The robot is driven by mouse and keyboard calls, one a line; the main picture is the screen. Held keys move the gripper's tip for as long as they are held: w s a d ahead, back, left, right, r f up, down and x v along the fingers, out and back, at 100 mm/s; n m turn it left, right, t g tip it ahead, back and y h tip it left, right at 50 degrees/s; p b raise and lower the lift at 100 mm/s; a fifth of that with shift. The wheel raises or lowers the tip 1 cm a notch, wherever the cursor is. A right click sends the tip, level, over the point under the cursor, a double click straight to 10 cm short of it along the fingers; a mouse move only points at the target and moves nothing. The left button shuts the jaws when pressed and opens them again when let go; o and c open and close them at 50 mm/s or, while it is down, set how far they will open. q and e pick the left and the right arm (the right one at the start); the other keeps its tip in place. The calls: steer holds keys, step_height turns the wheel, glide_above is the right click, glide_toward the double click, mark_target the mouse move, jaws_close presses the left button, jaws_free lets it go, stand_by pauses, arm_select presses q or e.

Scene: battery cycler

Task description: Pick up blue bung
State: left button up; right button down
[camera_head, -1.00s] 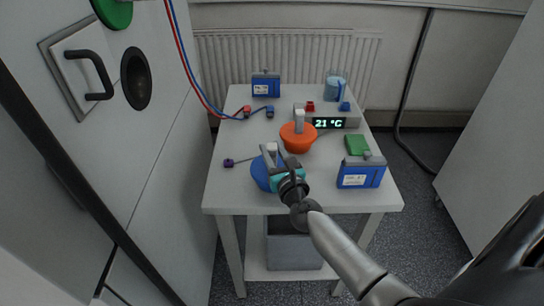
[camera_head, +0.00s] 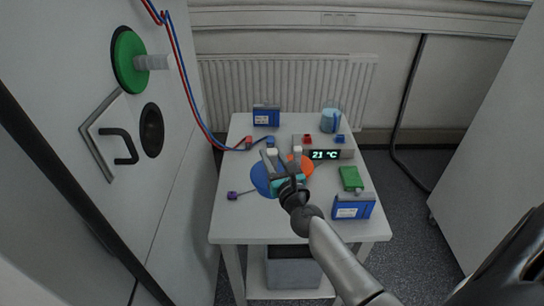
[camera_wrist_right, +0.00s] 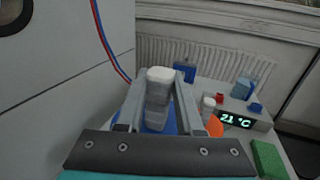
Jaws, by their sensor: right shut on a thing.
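The blue bung (camera_head: 259,180) is a round blue plug with a pale grip block. My right gripper (camera_head: 282,160) is shut on that block, partly hiding the bung, which appears raised above the table (camera_head: 227,220). In the right wrist view, the pale block (camera_wrist_right: 159,85) sits between both fingers of the gripper (camera_wrist_right: 158,100), with a little of the blue body behind it. My left gripper is not in view.
The orange bung (camera_head: 305,165) is just behind and right of the blue one. A green bung (camera_head: 128,62) is in the left wall, above an open dark port (camera_head: 152,130).

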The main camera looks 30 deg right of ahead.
arm_select(q)
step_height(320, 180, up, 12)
steer(key=p, duration=1.1)
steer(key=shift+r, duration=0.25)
arm_select(e)
step_height(320, 180, up, 13)
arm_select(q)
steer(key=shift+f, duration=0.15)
